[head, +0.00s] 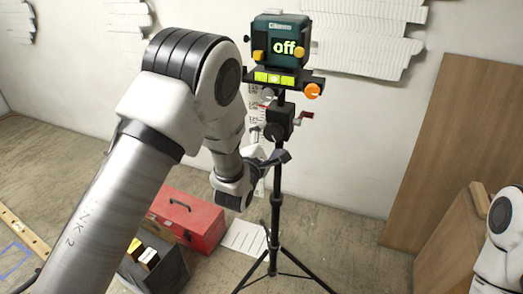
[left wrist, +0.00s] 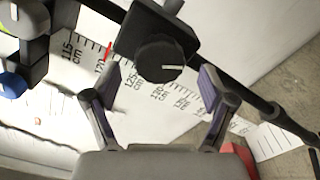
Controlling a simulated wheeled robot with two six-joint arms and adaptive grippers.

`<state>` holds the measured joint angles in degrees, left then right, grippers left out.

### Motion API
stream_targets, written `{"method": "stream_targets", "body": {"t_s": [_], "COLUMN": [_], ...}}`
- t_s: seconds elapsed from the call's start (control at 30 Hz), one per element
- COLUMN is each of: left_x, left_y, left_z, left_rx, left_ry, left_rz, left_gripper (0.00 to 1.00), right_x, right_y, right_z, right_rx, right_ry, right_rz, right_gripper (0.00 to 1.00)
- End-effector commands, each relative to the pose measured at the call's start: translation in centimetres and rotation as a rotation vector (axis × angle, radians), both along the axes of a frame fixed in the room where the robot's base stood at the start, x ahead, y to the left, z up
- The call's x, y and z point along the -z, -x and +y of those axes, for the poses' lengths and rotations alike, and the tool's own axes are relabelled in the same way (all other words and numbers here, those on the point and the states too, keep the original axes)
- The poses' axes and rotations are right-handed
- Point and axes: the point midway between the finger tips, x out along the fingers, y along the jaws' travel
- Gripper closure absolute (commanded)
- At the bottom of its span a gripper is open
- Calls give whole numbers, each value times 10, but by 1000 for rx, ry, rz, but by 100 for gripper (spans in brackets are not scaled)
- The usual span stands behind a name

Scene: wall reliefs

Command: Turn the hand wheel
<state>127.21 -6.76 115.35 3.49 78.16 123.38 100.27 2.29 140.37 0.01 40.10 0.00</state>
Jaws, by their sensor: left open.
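A black round hand wheel (left wrist: 160,62) with a white line on its face sits on the tripod's black block. It also shows in the head view (head: 271,131), on the left side of the tripod column. My left gripper (left wrist: 160,82) is open, with one finger on each side of the wheel in the left wrist view. I cannot tell whether the fingers touch it. In the head view the left gripper (head: 268,153) is close below the wheel, partly hidden by the tripod and my wrist. My right gripper is out of view.
A teal device (head: 280,42) reading "off" tops the tripod (head: 276,215), above an orange knob (head: 312,91). A red-handled lever (head: 306,117) juts right. A centimetre scale (left wrist: 145,85) stands behind. A red toolbox (head: 188,217) and a grey box (head: 160,265) stand on the floor.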

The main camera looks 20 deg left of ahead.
Motion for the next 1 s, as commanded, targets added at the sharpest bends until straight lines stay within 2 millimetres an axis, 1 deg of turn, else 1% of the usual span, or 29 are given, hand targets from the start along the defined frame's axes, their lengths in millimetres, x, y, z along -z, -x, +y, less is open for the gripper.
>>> {"method": "stream_targets", "body": {"t_s": [0.03,0.2,0.33,0.47,0.87,0.93,0.97,1.0], "left_x": [1,1,0,0,2,15,25,43], "left_y": [14,56,76,83,83,86,89,95], "left_z": [0,1,2,3,2,4,6,10], "left_rx": [0,0,0,0,1,-3,-8,-18], "left_ry": [-2,-1,-1,0,0,3,6,13], "left_rz": [4,4,1,0,5,37,60,105], "left_gripper": [17,17,17,17,17,17,17,17], "right_x": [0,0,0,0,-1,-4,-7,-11], "right_y": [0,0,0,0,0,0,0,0], "right_z": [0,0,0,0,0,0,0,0], "right_rx": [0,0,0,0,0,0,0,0], "right_ry": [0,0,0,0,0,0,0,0], "right_rz": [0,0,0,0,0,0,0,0], "right_gripper": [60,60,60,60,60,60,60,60]}}
